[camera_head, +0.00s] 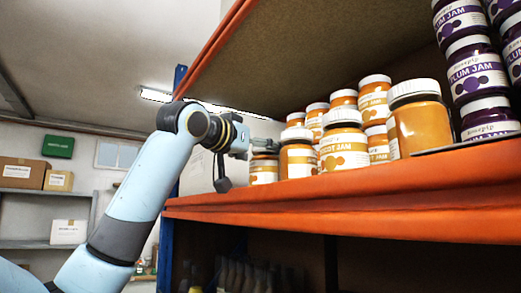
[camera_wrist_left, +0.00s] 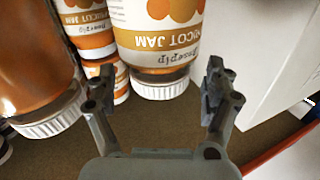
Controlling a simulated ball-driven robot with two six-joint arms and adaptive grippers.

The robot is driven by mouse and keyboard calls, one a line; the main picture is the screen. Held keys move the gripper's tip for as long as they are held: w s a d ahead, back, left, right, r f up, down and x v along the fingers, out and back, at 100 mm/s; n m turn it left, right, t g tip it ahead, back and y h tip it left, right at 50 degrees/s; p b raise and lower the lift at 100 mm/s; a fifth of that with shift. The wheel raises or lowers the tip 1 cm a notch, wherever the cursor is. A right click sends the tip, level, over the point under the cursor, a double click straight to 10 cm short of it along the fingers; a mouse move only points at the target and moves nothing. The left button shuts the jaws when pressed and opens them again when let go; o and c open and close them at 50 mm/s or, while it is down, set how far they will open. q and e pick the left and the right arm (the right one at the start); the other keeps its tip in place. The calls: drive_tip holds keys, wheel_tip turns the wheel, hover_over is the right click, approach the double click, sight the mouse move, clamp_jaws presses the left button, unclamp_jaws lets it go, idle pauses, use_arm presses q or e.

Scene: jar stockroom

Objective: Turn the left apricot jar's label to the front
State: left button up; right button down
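The leftmost apricot jar (camera_head: 264,172) stands at the left end of the shelf, partly behind my left gripper (camera_head: 264,145). In the left wrist view, my left gripper (camera_wrist_left: 158,85) is open, its fingers either side of and apart from a white-lidded apricot jar (camera_wrist_left: 158,45). That jar appears upside down there, with its label towards the camera. In the head view, an apricot jar (camera_head: 297,160) and a labelled one (camera_head: 343,150) stand to its right. A larger-looking jar (camera_head: 422,125) shows plain amber, with only a label edge at its left. My right gripper is not visible.
The orange shelf edge (camera_head: 340,200) runs below the jars. Several plum jam jars (camera_head: 480,75) are stacked at the right. In the wrist view, a plain amber jar (camera_wrist_left: 35,60) is close at left, and a white panel (camera_wrist_left: 285,60) stands at right.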

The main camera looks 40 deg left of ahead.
use_arm(q)
drive_tip(key=s, duration=1.2)
idle(0.7)
